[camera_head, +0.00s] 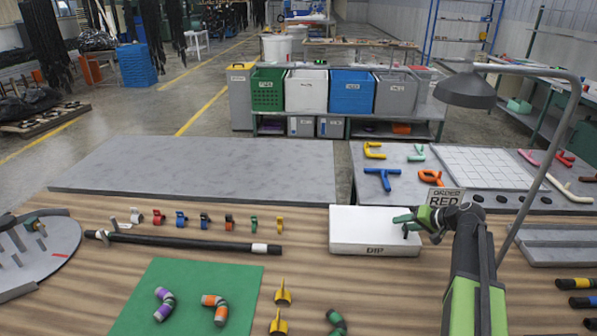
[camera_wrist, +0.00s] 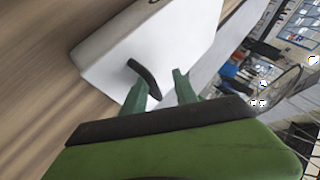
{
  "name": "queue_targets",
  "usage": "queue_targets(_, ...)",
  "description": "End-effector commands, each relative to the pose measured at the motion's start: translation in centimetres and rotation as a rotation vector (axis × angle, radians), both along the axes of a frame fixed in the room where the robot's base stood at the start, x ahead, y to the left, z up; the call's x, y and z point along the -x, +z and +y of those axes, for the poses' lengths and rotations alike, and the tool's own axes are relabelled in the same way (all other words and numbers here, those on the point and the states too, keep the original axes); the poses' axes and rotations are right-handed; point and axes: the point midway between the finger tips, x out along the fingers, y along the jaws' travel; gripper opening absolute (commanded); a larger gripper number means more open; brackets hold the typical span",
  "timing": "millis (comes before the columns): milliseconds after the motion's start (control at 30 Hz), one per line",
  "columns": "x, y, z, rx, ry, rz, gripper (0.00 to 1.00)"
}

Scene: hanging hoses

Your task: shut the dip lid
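The white dip box (camera_head: 350,240) stands on the wooden table, with "DIP" on its front face. Its flat white top looks level and closed in the head view, with no open gap visible. My gripper (camera_head: 401,224) is over the right part of the box. Its two green fingers (camera_wrist: 160,84) are apart, with the handle's near end between them. I cannot tell whether either finger touches the handle.
An "ORDER RED" sign (camera_head: 446,197) stands just behind my gripper. A lamp (camera_head: 467,91) on a curved post rises to the right. A green mat (camera_head: 180,290) with hose pieces and a black hose (camera_head: 190,243) lie left of the box.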

Motion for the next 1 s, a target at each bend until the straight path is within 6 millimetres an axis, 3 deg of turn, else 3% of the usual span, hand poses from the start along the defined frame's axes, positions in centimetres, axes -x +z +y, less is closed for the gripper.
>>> queue_targets(267,0.3,-0.1,-0.7,0.012,-0.006,0.005,0.59)
queue_targets(433,1.0,0.9,-1.3,0.012,-0.006,0.005,0.73)
queue_targets(1000,3.9,4.3,-3.8,0.007,-0.005,0.004,0.73)
